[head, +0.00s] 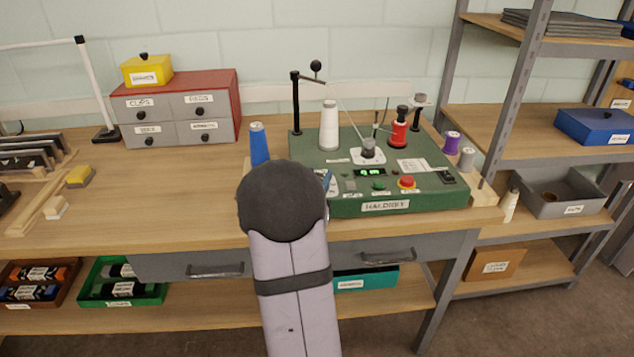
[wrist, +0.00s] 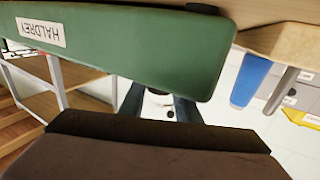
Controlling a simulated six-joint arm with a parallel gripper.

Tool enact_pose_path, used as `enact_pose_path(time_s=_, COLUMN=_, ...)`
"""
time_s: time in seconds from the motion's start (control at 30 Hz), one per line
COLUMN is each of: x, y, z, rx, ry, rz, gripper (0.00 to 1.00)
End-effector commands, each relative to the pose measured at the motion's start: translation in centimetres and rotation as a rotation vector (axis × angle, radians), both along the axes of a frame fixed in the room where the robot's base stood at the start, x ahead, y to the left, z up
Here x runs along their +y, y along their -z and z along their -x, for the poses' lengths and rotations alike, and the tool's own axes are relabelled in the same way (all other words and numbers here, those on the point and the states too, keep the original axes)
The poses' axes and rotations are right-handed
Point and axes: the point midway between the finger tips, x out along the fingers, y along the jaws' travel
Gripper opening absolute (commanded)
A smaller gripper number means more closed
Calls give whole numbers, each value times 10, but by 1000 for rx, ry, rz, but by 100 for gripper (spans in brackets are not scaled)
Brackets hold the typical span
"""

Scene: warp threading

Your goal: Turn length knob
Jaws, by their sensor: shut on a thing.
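The green HALDREY machine (head: 340,170) stands on the workbench with a display, buttons and spools on its top. My gripper (head: 327,182) is at its front left corner, mostly hidden behind my dark wrist in the head view. In the wrist view the two grey-blue fingers of my gripper (wrist: 160,100) reach beside the green housing (wrist: 150,50). They are shut on a small dark and pale part that looks like the length knob (wrist: 156,91). Its marking and turn are not readable, and the knob is hidden in the head view.
A blue spool (head: 259,145) stands just left of the machine. White (head: 328,128) and red (head: 398,130) spools stand on the machine. A red drawer cabinet (head: 180,85) is at the back left. The bench between cabinet and blue spool is clear.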

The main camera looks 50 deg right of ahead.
Motion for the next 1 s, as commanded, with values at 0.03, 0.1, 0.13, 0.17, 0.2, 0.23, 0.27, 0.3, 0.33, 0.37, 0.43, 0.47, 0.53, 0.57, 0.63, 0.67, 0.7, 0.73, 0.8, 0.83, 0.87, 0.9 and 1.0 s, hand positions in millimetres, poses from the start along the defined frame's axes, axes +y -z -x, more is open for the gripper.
enact_pose_path(time_s=0.03, x=-1, y=3, z=3, rx=0, ry=-26, rz=1, gripper=7)
enact_pose_path(time_s=0.1, x=-2, y=3, z=3, rx=-1, ry=-73, rz=2, gripper=7)
enact_pose_path(time_s=0.13, x=-1, y=3, z=3, rx=-1, ry=-94, rz=2, gripper=7)
enact_pose_path(time_s=0.17, x=-2, y=3, z=4, rx=-1, ry=-114, rz=2, gripper=7)
enact_pose_path(time_s=0.2, x=-2, y=3, z=3, rx=0, ry=-142, rz=1, gripper=7)
enact_pose_path(time_s=0.23, x=-2, y=3, z=4, rx=-1, ry=-162, rz=3, gripper=7)
enact_pose_path(time_s=0.27, x=-2, y=3, z=4, rx=-2, ry=-183, rz=2, gripper=7)
enact_pose_path(time_s=0.3, x=-2, y=3, z=4, rx=-1, ry=-211, rz=2, gripper=7)
enact_pose_path(time_s=0.33, x=-2, y=3, z=4, rx=-1, ry=-231, rz=3, gripper=7)
enact_pose_path(time_s=0.37, x=-2, y=3, z=4, rx=-1, ry=-252, rz=2, gripper=7)
enact_pose_path(time_s=0.43, x=-3, y=3, z=4, rx=-1, ry=-299, rz=1, gripper=7)
enact_pose_path(time_s=0.47, x=-2, y=3, z=4, rx=-1, ry=-320, rz=2, gripper=7)
enact_pose_path(time_s=0.53, x=-3, y=3, z=4, rx=0, ry=-366, rz=0, gripper=7)
enact_pose_path(time_s=0.57, x=-3, y=2, z=4, rx=0, ry=-385, rz=0, gripper=7)
enact_pose_path(time_s=0.63, x=-3, y=2, z=3, rx=-1, ry=-427, rz=-1, gripper=7)
enact_pose_path(time_s=0.67, x=-3, y=2, z=4, rx=-1, ry=-443, rz=-1, gripper=7)
enact_pose_path(time_s=0.7, x=-2, y=2, z=3, rx=0, ry=-466, rz=-2, gripper=7)
enact_pose_path(time_s=0.73, x=-2, y=1, z=3, rx=-1, ry=-481, rz=-2, gripper=7)
enact_pose_path(time_s=0.8, x=-2, y=1, z=3, rx=-1, ry=-515, rz=-1, gripper=7)
enact_pose_path(time_s=0.83, x=-2, y=1, z=3, rx=-1, ry=-527, rz=-1, gripper=7)
enact_pose_path(time_s=0.87, x=-2, y=1, z=3, rx=-2, ry=-539, rz=-2, gripper=7)
enact_pose_path(time_s=0.9, x=-2, y=1, z=2, rx=-1, ry=-554, rz=-2, gripper=7)
enact_pose_path(time_s=1.0, x=-2, y=1, z=2, rx=-2, ry=-583, rz=-3, gripper=7)
